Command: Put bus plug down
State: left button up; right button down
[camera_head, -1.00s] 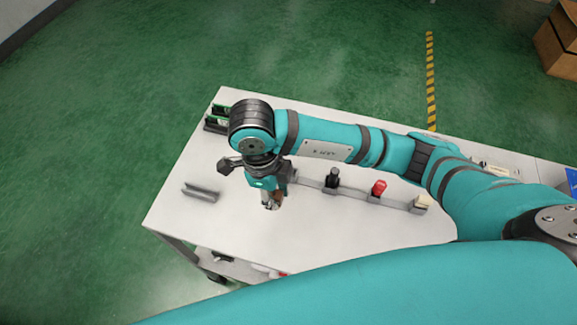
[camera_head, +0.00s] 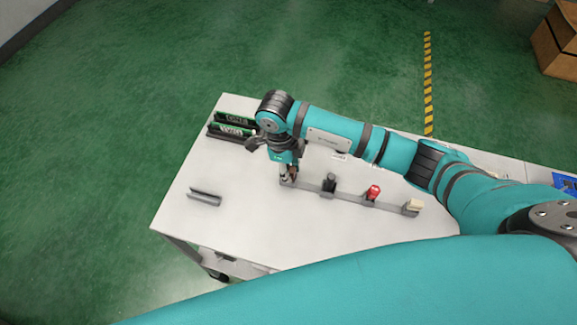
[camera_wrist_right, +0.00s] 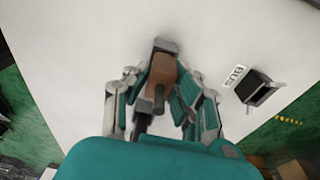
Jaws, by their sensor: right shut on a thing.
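My right gripper (camera_head: 287,176) is shut on the bus plug (camera_wrist_right: 161,76), a brown piece with a grey end and a dark pin in the right wrist view. In the head view the gripper is at the left end of a grey rack (camera_head: 352,196) and hides most of the plug. Whether the plug touches the rack cannot be told. In the right wrist view a dark square holder (camera_wrist_right: 258,88) stands right of the plug, beside a label reading BUS (camera_wrist_right: 235,76). My left gripper is not in view.
The rack carries a black plug (camera_head: 329,183), a red plug (camera_head: 373,193) and a cream plug (camera_head: 413,206). A grey channel piece (camera_head: 204,197) lies on the white table (camera_head: 235,235) at the left. Green circuit boards (camera_head: 232,125) stand at the back left. The front of the table is clear.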

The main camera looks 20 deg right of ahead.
jog(key=shift+f, duration=0.15)
jog(key=c, duration=1.1)
grip_release()
jog(key=shift+r, duration=0.3)
jog(key=shift+w+r, duration=0.1)
jog(key=shift+r, duration=0.2)
jog(key=r+b, duration=0.1)
jog(key=r, duration=0.2)
jog(key=r+b, duration=0.1)
jog(key=r, duration=0.2)
jog(key=a+r+b, duration=0.1)
jog(key=r, duration=0.2)
jog(key=shift+w+r, duration=0.35)
jog(key=shift+a+r, duration=0.1)
jog(key=shift+r, duration=0.6)
